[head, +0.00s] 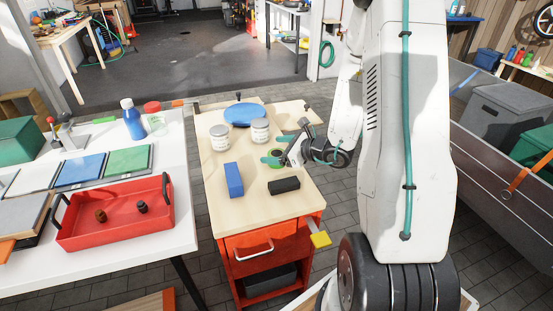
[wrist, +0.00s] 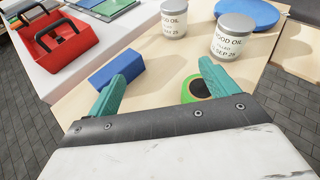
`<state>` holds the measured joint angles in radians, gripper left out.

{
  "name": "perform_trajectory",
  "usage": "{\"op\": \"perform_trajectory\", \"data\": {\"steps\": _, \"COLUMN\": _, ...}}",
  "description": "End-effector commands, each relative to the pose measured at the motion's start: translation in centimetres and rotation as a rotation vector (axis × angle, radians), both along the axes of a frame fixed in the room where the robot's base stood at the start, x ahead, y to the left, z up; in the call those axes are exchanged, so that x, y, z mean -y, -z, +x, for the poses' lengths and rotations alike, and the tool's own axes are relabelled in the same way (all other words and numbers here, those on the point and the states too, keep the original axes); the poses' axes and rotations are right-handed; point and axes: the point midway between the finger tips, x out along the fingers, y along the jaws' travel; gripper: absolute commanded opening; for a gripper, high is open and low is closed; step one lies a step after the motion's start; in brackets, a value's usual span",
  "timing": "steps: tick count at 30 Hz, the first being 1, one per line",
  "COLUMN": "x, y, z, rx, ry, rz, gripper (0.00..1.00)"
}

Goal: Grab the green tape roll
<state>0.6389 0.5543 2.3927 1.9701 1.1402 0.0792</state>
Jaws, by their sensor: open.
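The green tape roll (wrist: 198,88) lies on the wooden workbench top (head: 222,200), with a dark centre and a bright green ring. In the head view the green tape roll (head: 272,158) is partly hidden by my gripper (head: 287,147).
Two wood oil tins (head: 220,138) (head: 260,131) and a blue disc (head: 244,115) stand behind. A red tray (head: 115,215) is on the white table at left.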

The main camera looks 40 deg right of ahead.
Motion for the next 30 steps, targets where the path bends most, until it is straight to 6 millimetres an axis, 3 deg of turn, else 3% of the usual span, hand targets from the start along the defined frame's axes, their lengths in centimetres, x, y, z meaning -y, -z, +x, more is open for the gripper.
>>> {"op": "perform_trajectory", "data": {"steps": 1, "x": 1.7, "y": 1.9, "z": -0.2, "rx": -0.028, "ry": 0.076, "rz": 0.031, "gripper": 0.86}}
{"op": "perform_trajectory", "data": {"steps": 3, "x": 3.5, "y": 3.7, "z": -0.4, "rx": -0.055, "ry": 0.161, "rz": 0.062, "gripper": 0.86}}
{"op": "perform_trajectory", "data": {"steps": 7, "x": 5.2, "y": 5.5, "z": -0.6, "rx": -0.079, "ry": 0.248, "rz": 0.091, "gripper": 0.86}}
{"op": "perform_trajectory", "data": {"steps": 24, "x": 4.3, "y": 8.5, "z": 5.7, "rx": -0.083, "ry": 0.26, "rz": 0.094, "gripper": 0.86}}
{"op": "perform_trajectory", "data": {"steps": 30, "x": 4.2, "y": 8.7, "z": 6.4, "rx": -0.083, "ry": 0.262, "rz": 0.094, "gripper": 0.86}}
